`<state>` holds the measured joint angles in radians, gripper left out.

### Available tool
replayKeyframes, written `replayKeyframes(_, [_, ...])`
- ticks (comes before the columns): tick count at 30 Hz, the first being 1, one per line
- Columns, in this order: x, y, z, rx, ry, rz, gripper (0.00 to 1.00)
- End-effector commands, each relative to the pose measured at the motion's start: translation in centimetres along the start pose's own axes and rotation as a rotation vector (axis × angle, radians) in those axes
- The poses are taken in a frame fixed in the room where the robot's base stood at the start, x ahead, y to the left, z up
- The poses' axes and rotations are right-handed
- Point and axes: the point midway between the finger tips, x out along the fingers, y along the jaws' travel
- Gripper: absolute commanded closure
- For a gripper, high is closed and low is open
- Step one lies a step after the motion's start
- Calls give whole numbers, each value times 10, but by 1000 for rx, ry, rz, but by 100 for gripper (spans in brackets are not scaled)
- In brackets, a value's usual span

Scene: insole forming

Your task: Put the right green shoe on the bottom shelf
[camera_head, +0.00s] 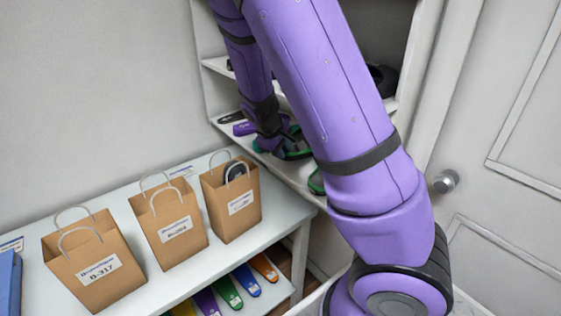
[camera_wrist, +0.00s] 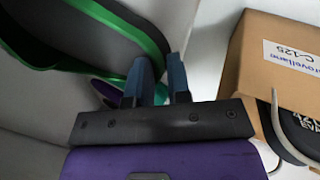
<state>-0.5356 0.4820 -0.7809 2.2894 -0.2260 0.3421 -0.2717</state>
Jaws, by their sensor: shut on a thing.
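My gripper (camera_head: 272,146) is at the white shelf unit, low down at the shelf board (camera_head: 300,180) beyond the table. It is shut on a green-edged dark shoe (camera_head: 293,149), which is at or just above that board; I cannot tell if it touches. In the wrist view the gripper's fingers (camera_wrist: 160,62) are at the edge of this shoe (camera_wrist: 90,35), which fills the upper left with its dark face and bright green rim. Another green-edged piece (camera_head: 316,183) shows beside my arm, mostly hidden behind it.
A purple item (camera_head: 244,128) and a dark item (camera_head: 231,117) lie left of my gripper on the shelf. A paper bag (camera_head: 232,200) stands on the white table nearby, with two more bags further left. A door (camera_head: 500,200) is on the right.

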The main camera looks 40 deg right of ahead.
Motion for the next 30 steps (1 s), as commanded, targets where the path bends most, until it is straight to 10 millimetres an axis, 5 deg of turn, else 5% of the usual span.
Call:
replayKeyframes(12, [35, -16, -2, 0, -3, 0, 100])
replayKeyframes(22, [38, -18, -2, 0, 0, 0, 100])
replayKeyframes(23, [38, -18, -2, 0, 0, 0, 76])
replayKeyframes(25, [38, -18, -2, 0, 0, 0, 60])
replayKeyframes(30, [38, -18, -2, 0, 0, 0, 57])
